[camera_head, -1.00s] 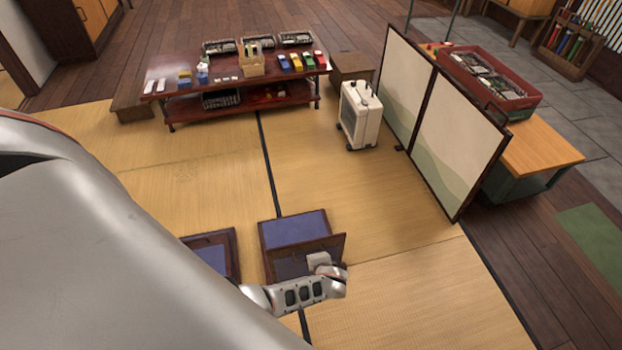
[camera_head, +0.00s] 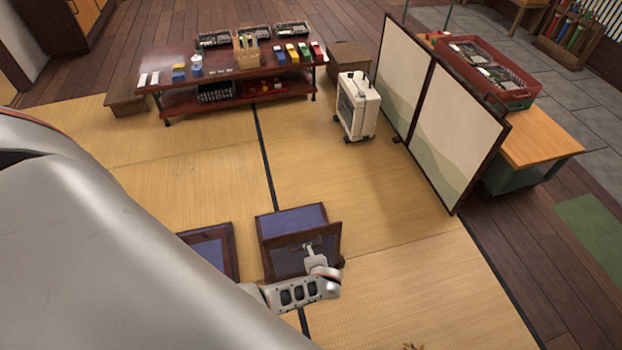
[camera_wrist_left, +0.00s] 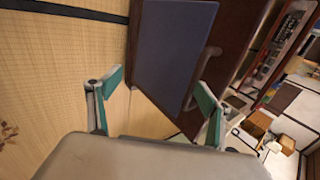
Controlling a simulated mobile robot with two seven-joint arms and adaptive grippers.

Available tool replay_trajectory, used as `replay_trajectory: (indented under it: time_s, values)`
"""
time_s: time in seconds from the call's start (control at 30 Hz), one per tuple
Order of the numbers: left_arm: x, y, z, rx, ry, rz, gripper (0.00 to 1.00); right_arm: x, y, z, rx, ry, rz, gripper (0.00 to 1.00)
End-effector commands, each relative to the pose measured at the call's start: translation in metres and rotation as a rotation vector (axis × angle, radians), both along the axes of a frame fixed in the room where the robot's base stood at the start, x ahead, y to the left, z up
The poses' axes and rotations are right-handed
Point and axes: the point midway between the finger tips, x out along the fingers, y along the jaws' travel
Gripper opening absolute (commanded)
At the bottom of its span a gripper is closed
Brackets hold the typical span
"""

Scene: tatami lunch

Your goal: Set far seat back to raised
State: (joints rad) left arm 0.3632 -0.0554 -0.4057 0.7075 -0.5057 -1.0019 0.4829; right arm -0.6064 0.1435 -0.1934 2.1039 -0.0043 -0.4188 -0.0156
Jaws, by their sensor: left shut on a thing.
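The far seat (camera_head: 292,221) is a low floor chair with a blue cushion and dark wooden frame on the tatami. Its dark seat back (camera_head: 286,262), with a slot near the top, stands up at an angle on the near side of the cushion. My left gripper (camera_head: 313,250) is at the seat back's face, near the slot. In the left wrist view, its teal-padded fingers (camera_wrist_left: 158,95) are spread on either side of the view, with a blue panel (camera_wrist_left: 175,45) beyond them; the contact itself is unclear. My right gripper is not in view.
Another blue-cushioned seat (camera_head: 213,248) lies just left, partly hidden by my arm. A white wheeled unit (camera_head: 358,105) and a folding screen (camera_head: 455,130) stand farther back right. A low table (camera_head: 225,76) with goods is at the back. The tatami between is clear.

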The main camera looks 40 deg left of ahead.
Motion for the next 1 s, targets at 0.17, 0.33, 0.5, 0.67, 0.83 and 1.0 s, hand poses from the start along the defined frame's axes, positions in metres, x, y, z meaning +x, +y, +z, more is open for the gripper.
replay_trajectory:
  time_s: [0.17,0.33,0.5,0.67,0.83,1.0]
  values:
    - [-0.01,-0.002,-0.008,-0.011,0.015,0.006,0.61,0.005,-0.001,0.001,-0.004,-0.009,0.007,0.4]
    - [-0.013,-0.006,-0.003,-0.013,0.014,0.003,0.56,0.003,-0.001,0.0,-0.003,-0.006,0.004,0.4]
    - [-0.018,-0.012,0.01,-0.011,0.013,0.005,0.31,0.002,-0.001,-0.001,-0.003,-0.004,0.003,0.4]
    - [-0.024,-0.021,0.028,-0.009,0.009,0.004,0.26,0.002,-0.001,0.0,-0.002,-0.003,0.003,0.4]
    - [-0.029,-0.031,0.052,-0.006,0.003,0.002,0.26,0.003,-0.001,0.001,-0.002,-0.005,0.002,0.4]
    - [-0.037,-0.041,0.074,-0.004,0.0,0.003,0.26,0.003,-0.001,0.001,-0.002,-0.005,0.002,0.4]
